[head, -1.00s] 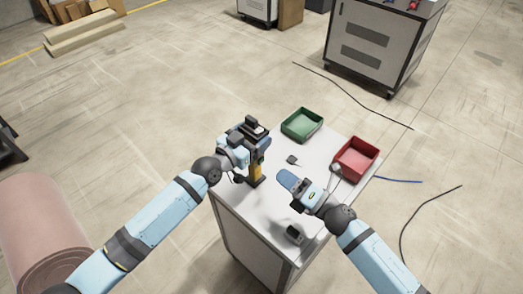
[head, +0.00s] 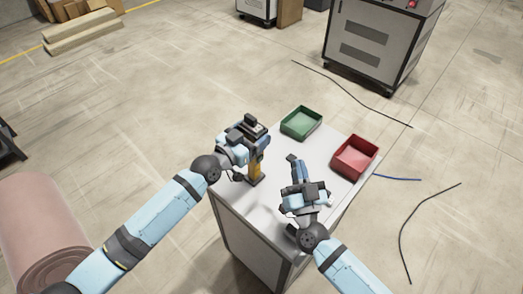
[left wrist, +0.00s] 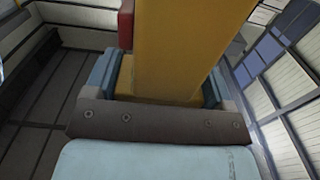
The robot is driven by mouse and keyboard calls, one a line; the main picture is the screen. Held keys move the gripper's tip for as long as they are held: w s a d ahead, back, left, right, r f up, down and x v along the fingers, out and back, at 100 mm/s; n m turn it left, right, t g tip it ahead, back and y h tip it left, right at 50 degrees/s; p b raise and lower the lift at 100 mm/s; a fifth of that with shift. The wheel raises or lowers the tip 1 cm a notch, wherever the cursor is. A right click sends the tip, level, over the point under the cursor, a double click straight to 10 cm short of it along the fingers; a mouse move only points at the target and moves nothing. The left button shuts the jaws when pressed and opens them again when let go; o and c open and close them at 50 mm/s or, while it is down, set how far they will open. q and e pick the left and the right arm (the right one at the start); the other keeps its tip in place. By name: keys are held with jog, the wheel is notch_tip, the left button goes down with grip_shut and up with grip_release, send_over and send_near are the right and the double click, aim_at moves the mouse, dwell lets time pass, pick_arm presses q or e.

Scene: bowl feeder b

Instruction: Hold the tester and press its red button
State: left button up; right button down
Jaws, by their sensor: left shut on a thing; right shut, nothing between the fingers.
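The tester (head: 256,168) is yellow with a dark top and is upright at the table's left side. My left gripper (head: 253,140) is shut around its body. I cannot tell whether its lower end touches the table. In the left wrist view its yellow body (left wrist: 185,50) runs up between the blue fingers. A red part (left wrist: 126,22), which looks like the red button, sticks out at its left side. In the head view the button is hidden. My right gripper (head: 297,168) is shut and empty, over the table to the right of the tester and apart from it.
The white table (head: 236,202) also bears a green bin (head: 301,134) at the back and a red bin (head: 342,167) at the right. A small dark piece (head: 291,158) shows just beyond my right fingertips. A dark object (head: 292,230) near the front is partly hidden by my right wrist.

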jog(key=shift+w+d+f+m+g+h, duration=0.1)
jog(key=shift+f+m+g+h, duration=0.55)
jog(key=shift+m, duration=0.5)
jog(key=shift+s+d+f+m+g+h, duration=0.1)
jog(key=shift+f+m+g+h, duration=0.3)
jog(key=shift+f+m, duration=0.6)
jog(key=shift+w+d+f+m+g+h, duration=0.1)
jog(key=shift+f+m+g+h, duration=0.4)
jog(key=shift+m, duration=0.85)
jog(key=w+a, duration=0.6)
jog(key=shift+w+a, duration=0.15)
jog(key=shift+w+a, duration=0.1)
jog(key=shift+w+a, duration=0.2)
jog(key=shift+w+a, duration=0.3)
dwell(0.3)
dwell(0.4)
jog(key=shift+s+d, duration=0.6)
